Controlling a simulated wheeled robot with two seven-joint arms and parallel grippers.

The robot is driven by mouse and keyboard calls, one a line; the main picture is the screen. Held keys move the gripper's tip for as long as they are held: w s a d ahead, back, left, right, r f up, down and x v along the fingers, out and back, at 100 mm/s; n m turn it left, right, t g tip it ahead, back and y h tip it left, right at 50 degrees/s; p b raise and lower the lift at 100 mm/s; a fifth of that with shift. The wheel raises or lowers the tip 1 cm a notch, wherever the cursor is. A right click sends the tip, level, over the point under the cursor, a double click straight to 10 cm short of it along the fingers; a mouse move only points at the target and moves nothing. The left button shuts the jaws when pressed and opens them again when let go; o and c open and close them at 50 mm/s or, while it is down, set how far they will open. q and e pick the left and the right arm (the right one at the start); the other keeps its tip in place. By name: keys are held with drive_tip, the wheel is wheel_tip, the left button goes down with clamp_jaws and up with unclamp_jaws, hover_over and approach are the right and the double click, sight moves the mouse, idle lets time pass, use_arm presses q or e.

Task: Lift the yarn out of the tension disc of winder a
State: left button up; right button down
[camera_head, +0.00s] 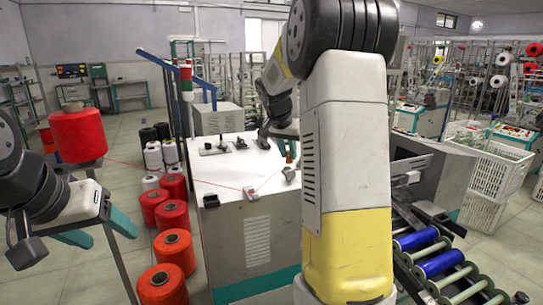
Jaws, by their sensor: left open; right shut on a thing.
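A thin red yarn (215,184) runs from the red cone (77,135) at the left across the white top of the winder (222,170). It reaches a small pale fitting with red (250,193) near the front of the top, perhaps the tension disc. I cannot tell whether the yarn sits in it. My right gripper (290,150) is over the right part of the top, small and partly hidden by my own arm. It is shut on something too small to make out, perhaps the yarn. My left gripper (98,231) is open and empty at the left, apart from the winder.
Several red and orange cones (173,247) stand on the floor left of the winder, with white and black cones behind. A grey fitting (290,175) stands on the top. A rack with blue bobbins (440,264) and white crates (500,170) are at the right.

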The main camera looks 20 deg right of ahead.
drive_tip(key=shift+r, duration=0.15)
wheel_tip(320, 180, up, 3)
drive_tip(key=shift+f, duration=0.1)
idle(0.7)
